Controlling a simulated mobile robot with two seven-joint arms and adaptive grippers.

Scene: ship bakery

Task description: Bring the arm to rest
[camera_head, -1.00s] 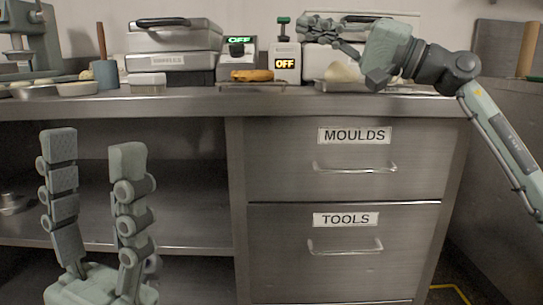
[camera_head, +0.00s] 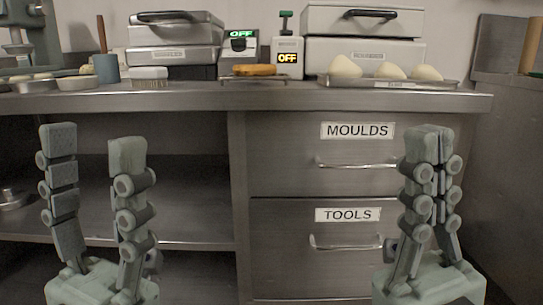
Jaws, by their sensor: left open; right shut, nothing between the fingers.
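My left gripper (camera_head: 85,140) points upward at the lower left, in front of the open shelf. Its two fingers stand wide apart with nothing between them. My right gripper (camera_head: 430,132) points upward at the lower right, in front of the drawers. Its fingers are together and hold nothing. Both grippers' tips are below the counter's front edge.
The steel counter (camera_head: 270,97) runs across the view. On it stand two closed appliances, at left (camera_head: 172,35) and right (camera_head: 362,22), a golden item (camera_head: 254,70) on a rack, and a tray (camera_head: 390,83) of pale dough pieces. Drawers labelled MOULDS (camera_head: 357,131) and TOOLS (camera_head: 347,215) are shut.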

